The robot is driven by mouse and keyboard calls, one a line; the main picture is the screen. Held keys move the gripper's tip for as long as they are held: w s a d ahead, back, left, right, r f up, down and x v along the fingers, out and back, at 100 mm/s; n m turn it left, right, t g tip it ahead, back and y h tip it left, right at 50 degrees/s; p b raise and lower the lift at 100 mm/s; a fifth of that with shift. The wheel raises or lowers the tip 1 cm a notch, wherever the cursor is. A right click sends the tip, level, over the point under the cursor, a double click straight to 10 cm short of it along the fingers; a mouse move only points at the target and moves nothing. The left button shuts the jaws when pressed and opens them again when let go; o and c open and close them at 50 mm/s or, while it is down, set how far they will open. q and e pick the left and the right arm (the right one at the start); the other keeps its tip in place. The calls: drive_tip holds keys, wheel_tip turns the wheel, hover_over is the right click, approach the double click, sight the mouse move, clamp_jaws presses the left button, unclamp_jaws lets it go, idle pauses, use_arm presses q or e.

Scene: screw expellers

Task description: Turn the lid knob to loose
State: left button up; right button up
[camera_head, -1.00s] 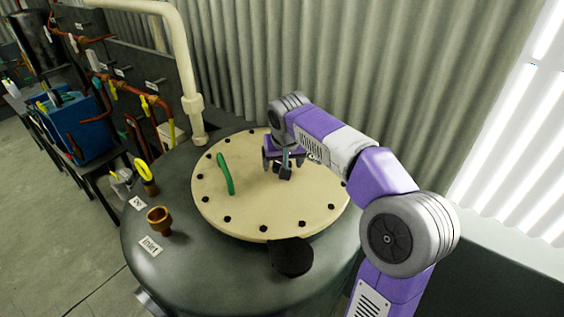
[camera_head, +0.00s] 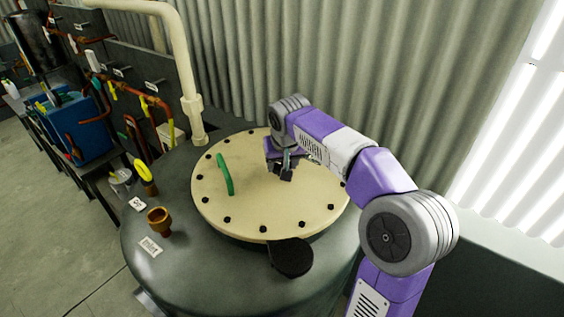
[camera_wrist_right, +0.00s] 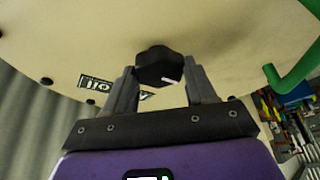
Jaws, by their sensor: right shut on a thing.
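The black lid knob (camera_head: 286,174) stands on the round cream lid (camera_head: 262,213) of a large dark tank. In the right wrist view the knob (camera_wrist_right: 158,64) is a lobed black cap with a short white mark pointing toward the right finger. My right gripper (camera_wrist_right: 161,78) has one finger on each side of the knob and is shut on it. In the head view my right gripper (camera_head: 280,167) comes down over the knob from behind and partly hides it. A dark label (camera_wrist_right: 100,88) beside the knob is partly covered by a finger. My left gripper is not in view.
A green handle (camera_head: 226,174) rises from the lid left of the knob, and bolts ring the lid's edge. A black round piece (camera_head: 291,257) juts out at the front. A brass funnel (camera_head: 159,220) and a yellow handle (camera_head: 143,170) stand to the left. A corrugated wall (camera_head: 380,70) is behind.

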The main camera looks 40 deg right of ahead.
drive_tip(key=n+y+p, duration=0.1)
drive_tip(key=n, duration=0.1)
drive_tip(key=n+y+p, duration=0.1)
drive_tip(key=n, duration=0.2)
drive_tip(key=shift+d+r+t, duration=0.1)
drive_tip(key=shift+d+t, duration=0.1)
drive_tip(key=shift+t, duration=0.1)
drive_tip(key=n+y, duration=0.1)
drive_tip(key=n, duration=0.1)
drive_tip(key=n+p, duration=0.1)
drive_tip(key=n, duration=0.1)
drive_tip(key=shift+d+n+y, duration=0.1)
drive_tip(key=shift+n+y, duration=0.3)
drive_tip(key=n+g+y+p, duration=0.1)
drive_tip(key=n+p, duration=0.1)
drive_tip(key=n, duration=0.1)
drive_tip(key=n+p, duration=0.1)
drive_tip(key=n, duration=0.1)
drive_tip(key=n+g+y+p, duration=0.1)
drive_tip(key=n, duration=0.1)
drive_tip(key=shift+w+d+n, duration=0.15)
drive_tip(key=shift+n, duration=0.15)
drive_tip(key=o, duration=1)
drive_tip(key=shift+g, duration=0.3)
drive_tip(key=shift+o, duration=0.2)
